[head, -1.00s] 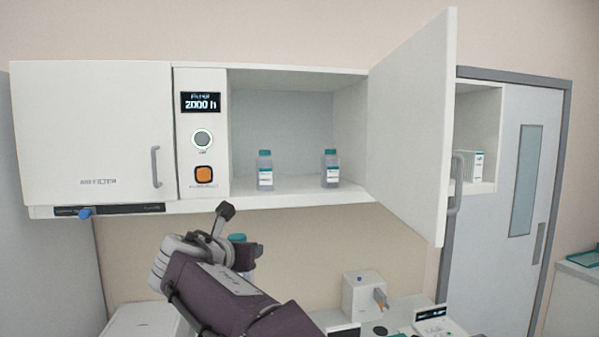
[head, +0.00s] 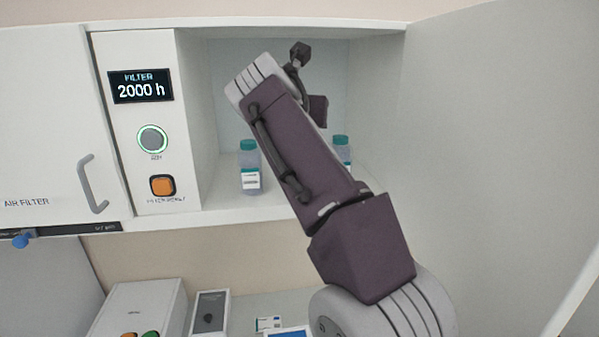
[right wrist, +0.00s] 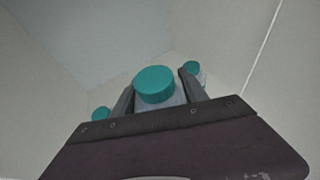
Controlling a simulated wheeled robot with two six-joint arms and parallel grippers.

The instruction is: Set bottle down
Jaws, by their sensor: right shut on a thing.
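My right gripper (head: 308,82) is inside the open cabinet, in front of the compartment's back wall. In the right wrist view its fingers (right wrist: 158,96) are shut on a bottle with a teal cap (right wrist: 154,84). My arm hides this held bottle in the head view. I cannot tell whether its base touches the shelf (head: 225,214). A second teal-capped bottle (head: 250,168) stands upright on the shelf left of my arm. A third bottle (head: 342,150) stands to the right, partly hidden by the arm. The wrist view shows their caps on either side, at left (right wrist: 101,114) and right (right wrist: 192,68). My left gripper is not in view.
The cabinet door (head: 490,150) stands wide open on the right, close to my arm. A control panel (head: 150,125) with a display and buttons borders the compartment on the left. Below are a white box (head: 140,308) and a dark-faced device (head: 210,312).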

